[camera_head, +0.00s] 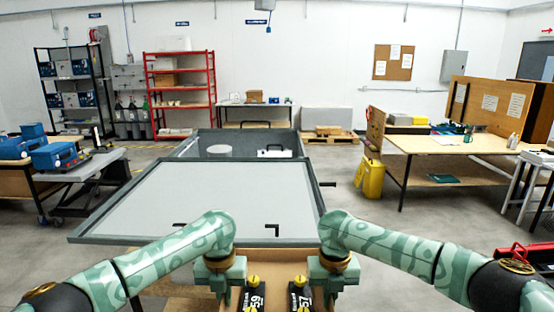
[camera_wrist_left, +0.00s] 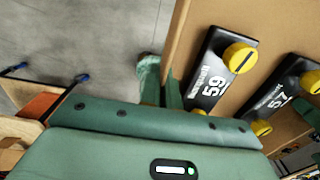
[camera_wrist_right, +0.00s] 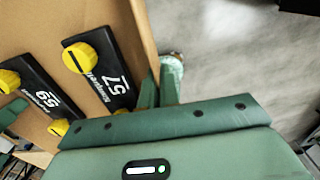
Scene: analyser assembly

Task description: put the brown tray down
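The brown tray (camera_head: 272,278) is low in the middle of the head view, between my two grippers. It carries two black modules with yellow knobs, one marked 59 (camera_head: 254,297) and one marked 57 (camera_head: 299,297). My left gripper (camera_wrist_left: 161,92) is shut on the tray's side wall. My right gripper (camera_wrist_right: 159,88) is shut on the opposite side wall. The brown tray also shows in the left wrist view (camera_wrist_left: 201,20) and the right wrist view (camera_wrist_right: 95,22). What lies under the tray is hidden.
A large grey panel with a dark rim (camera_head: 205,198) lies just beyond the tray, with an open grey bin (camera_head: 240,138) behind it. A workbench (camera_head: 450,144) and yellow container (camera_head: 373,178) stand right. A lift cart with blue cases (camera_head: 90,168) stands left.

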